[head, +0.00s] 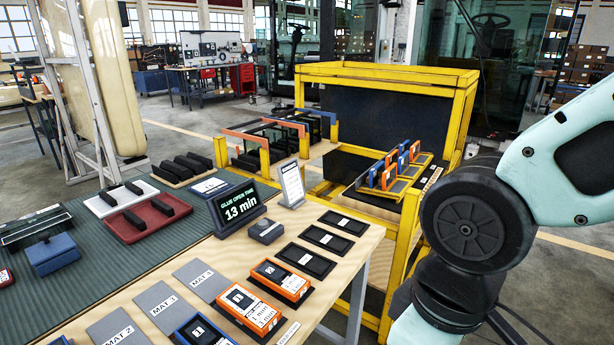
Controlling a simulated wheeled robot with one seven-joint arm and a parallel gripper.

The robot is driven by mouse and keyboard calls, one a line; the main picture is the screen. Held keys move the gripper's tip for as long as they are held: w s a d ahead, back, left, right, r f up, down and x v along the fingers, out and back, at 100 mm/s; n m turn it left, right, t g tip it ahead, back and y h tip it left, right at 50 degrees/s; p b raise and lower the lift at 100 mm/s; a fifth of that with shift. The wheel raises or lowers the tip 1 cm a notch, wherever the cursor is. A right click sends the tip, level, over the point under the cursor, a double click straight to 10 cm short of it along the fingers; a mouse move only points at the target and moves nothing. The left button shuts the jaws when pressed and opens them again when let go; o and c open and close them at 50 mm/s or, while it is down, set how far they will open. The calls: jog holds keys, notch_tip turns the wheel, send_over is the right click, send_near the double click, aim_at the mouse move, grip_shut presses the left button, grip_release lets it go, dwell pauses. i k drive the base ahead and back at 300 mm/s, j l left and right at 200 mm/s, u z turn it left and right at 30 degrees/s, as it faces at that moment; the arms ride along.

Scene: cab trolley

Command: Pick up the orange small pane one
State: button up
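Small orange-edged pieces (389,178) stand upright among blue ones in a rack on the yellow trolley, right of the middle. They are small here, and I cannot read a number on them or tell which is pane one. Larger dark panes with an orange top edge (245,136) and a blue top edge stand in slots left of it. Two orange-framed boxes (284,281) with white labels lie in holders on the wooden table; the nearer one (249,309) reads "1 min". My arm fills the right side; my gripper is not in view.
The yellow trolley frame (455,110) stands behind the table. The table holds grey mats (201,281), empty black holders (306,259), a timer display (238,207) reading "13 min", a red tray (147,218) and a blue box (51,254). Floor shows at the right.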

aim_at(256, 313)
jog(key=u, duration=1.2)
jog(key=z, duration=0.4)
jog(key=j+z, duration=0.25)
jog(key=z, duration=0.2)
jog(key=j+z, duration=0.3)
jog(key=z, duration=0.15)
